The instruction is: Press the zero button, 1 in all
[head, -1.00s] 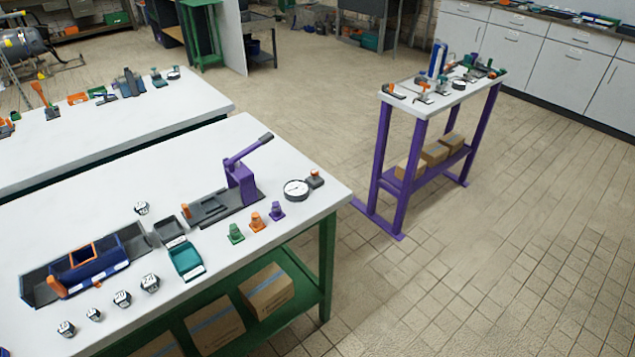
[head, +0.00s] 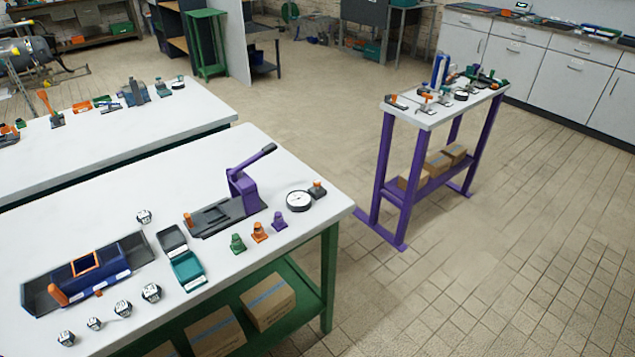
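I cannot make out a button marked zero in the head view. A round white dial gauge (head: 299,201) with a black rim lies near the right end of the near white table. Right beside it is a small dark block with an orange part on top (head: 317,189); I cannot tell whether this is a button. Neither of my grippers shows.
A narrow purple-legged table (head: 405,112) stands to the right. Tiled floor (head: 500,260) is open at right.

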